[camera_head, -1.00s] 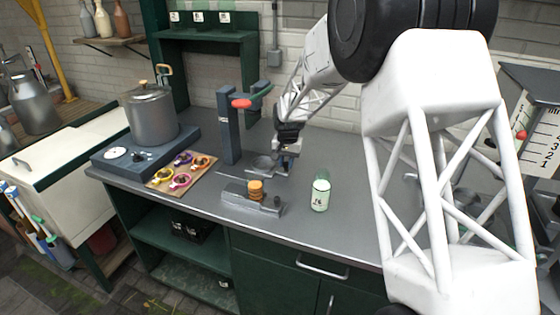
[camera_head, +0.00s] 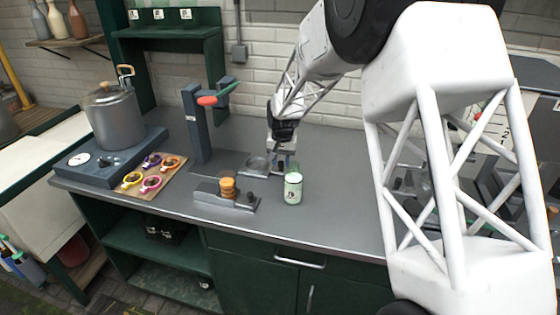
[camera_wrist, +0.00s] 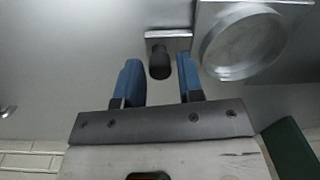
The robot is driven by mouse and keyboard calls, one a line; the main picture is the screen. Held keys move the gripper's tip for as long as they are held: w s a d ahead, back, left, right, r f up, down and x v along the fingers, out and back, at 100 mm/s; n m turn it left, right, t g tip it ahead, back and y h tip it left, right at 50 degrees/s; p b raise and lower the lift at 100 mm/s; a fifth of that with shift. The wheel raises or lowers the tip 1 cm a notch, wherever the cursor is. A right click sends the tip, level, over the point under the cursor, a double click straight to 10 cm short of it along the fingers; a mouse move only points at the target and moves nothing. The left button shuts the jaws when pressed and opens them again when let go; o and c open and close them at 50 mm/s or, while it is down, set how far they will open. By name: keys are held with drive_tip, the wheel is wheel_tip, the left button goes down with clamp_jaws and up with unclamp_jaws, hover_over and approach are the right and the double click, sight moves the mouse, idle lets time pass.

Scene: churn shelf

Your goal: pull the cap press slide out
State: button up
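The cap press (camera_head: 196,126) is a dark blue-grey post with a red and green lever, standing near the back of the counter. Its slide (camera_head: 257,165) has a round metal cup and lies to the right of the post. The slide's cup also shows at upper right in the wrist view (camera_wrist: 243,42), with a dark knob (camera_wrist: 159,62) on a small plate to its left. My gripper (camera_head: 284,165) is low over the knob, behind the bottle. In the wrist view my gripper (camera_wrist: 159,65) has its blue fingers apart, one on each side of the knob, with narrow gaps visible.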

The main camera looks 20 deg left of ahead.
drive_tip(key=shift+o, duration=0.9)
drive_tip(key=shift+d+r, duration=0.15)
drive_tip(key=shift+r, duration=3.7)
